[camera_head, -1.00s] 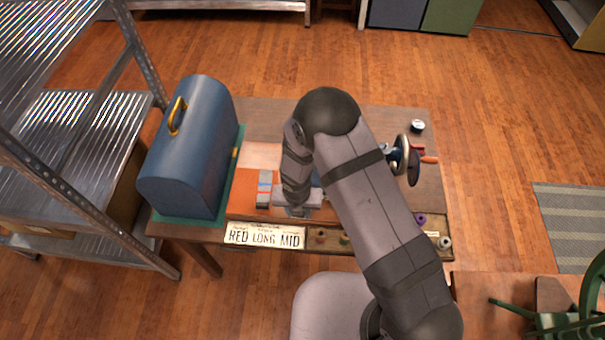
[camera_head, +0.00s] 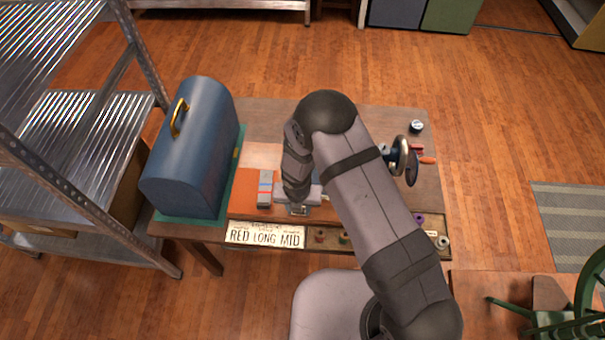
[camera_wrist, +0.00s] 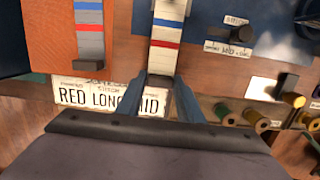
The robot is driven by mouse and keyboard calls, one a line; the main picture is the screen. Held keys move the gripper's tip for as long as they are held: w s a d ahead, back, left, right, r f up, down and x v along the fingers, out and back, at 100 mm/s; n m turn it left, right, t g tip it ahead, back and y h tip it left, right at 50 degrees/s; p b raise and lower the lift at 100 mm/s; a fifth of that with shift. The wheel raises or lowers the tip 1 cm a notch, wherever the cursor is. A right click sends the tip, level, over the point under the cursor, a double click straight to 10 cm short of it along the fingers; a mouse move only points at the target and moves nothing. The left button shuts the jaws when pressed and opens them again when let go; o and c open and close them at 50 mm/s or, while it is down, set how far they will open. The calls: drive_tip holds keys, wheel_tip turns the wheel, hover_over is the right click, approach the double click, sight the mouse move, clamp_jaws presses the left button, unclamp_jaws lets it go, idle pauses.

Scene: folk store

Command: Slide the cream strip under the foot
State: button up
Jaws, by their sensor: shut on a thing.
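A cream strip (camera_wrist: 167,45) with blue and red bands runs up the middle of the wrist view. My gripper (camera_wrist: 163,90) is shut on its near, dark end, with one finger on each side. In the head view my gripper (camera_head: 299,209) is low over the front of the table and hides most of this strip. A grey strip (camera_wrist: 90,35) with red and blue bands lies to the left on an orange surface; it also shows in the head view (camera_head: 264,190). The foot cannot be made out; my arm covers most of the machine, whose handwheel (camera_head: 401,156) shows at right.
A white card (camera_head: 264,234) reading "RED LONG MID" lies at the front edge. A tray of spools (camera_wrist: 255,118) is at front right. A blue case (camera_head: 190,150) stands at the left, and a metal shelf (camera_head: 70,140) is beyond it.

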drive_tip(key=shift+w+p, duration=0.9)
drive_tip(key=shift+p, duration=0.5)
drive_tip(key=shift+w+f, duration=0.1)
drive_tip(key=shift+w, duration=0.05)
drive_tip(key=o, duration=0.9)
drive_tip(key=shift+s+r+b, duration=0.15)
drive_tip(key=shift+r, duration=1.05)
drive_tip(key=shift+s+r+b, duration=0.2)
drive_tip(key=shift+r, duration=1.05)
drive_tip(key=shift+s+r+b, duration=0.15)
drive_tip(key=shift+r, duration=1.05)
